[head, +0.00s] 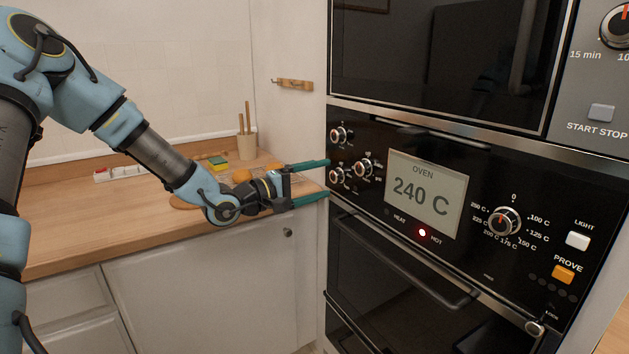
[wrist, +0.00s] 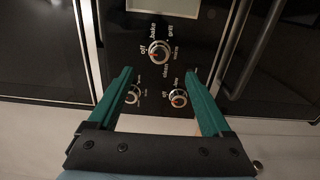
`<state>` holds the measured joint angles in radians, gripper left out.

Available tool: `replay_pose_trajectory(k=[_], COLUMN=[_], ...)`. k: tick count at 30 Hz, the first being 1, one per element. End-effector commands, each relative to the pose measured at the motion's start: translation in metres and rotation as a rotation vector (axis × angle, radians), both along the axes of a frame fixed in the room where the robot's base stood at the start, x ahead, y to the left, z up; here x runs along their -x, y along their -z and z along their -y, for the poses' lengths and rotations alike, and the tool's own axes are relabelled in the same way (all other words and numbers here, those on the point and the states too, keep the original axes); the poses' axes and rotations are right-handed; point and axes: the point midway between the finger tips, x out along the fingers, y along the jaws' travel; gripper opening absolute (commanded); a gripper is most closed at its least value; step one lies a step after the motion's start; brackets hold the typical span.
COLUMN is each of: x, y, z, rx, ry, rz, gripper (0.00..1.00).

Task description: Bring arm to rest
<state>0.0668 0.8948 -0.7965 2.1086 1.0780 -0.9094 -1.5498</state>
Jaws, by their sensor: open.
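My gripper (head: 318,180) is open and empty. Its two green fingers point right, toward the left edge of the oven control panel (head: 380,222) in the head view. In the wrist view my gripper (wrist: 160,92) has its fingers spread, with oven knobs showing between and beyond them. One knob (wrist: 159,52) is past the fingertips, and two more knobs (wrist: 133,95) and (wrist: 178,98) lie nearer the fingers. Whether the fingertips touch the panel cannot be told. My arm reaches over the counter from the left.
The wooden counter (head: 90,222) holds a utensil pot (head: 246,146), a yellow-green sponge (head: 218,163) and a white rack (head: 118,173). The oven display (head: 424,193) reads 240 C, with a red light lit below. The oven door handle (head: 405,263) juts out under the panel.

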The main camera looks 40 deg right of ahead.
Motion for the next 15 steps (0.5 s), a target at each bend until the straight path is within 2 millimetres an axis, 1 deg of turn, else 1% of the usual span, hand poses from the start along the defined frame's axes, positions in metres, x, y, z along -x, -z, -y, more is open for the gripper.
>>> replay_pose_trajectory(k=[7, 10, 11, 13, 14, 15], x=[0.000, -0.007, -0.011, -0.026, -0.033, -0.046], y=[0.001, 0.009, 0.015, 0.033, 0.043, 0.055], z=[0.000, -0.006, -0.011, -0.029, -0.040, -0.058], rx=[-0.003, -0.053, -0.088, -0.204, -0.267, -0.362], ry=[-0.001, -0.025, -0.040, -0.089, -0.113, -0.145], rz=[0.002, 0.039, 0.065, 0.147, 0.190, 0.250], gripper=[0.83, 0.83, 0.83, 0.83, 0.83, 0.83])
